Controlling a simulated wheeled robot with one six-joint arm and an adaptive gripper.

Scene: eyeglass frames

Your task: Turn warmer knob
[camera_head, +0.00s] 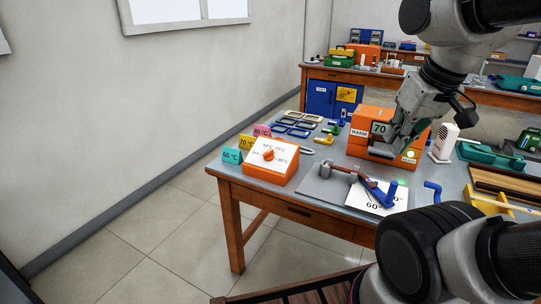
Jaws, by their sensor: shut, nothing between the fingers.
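The orange knob (268,155) sits on the white sloped top of an orange control box (265,179) at the table's front left corner. Temperature marks are printed around it, too small to read surely. An orange warmer (370,150) labelled WARM stands behind and to the right, with a 70 display and a lit green light. My gripper (398,146) is in front of the warmer, pointing down, and hides part of it. It is shut and empty, well to the right of the knob. I cannot tell whether it touches the warmer.
Teal, yellow and pink temperature cards (232,155) stand left of the box. Several eyeglass frames (297,123) lie behind it. A hammer-like tool (340,169) and a white sheet (362,198) lie on a grey mat in front. A white device (445,142) stands right of the warmer.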

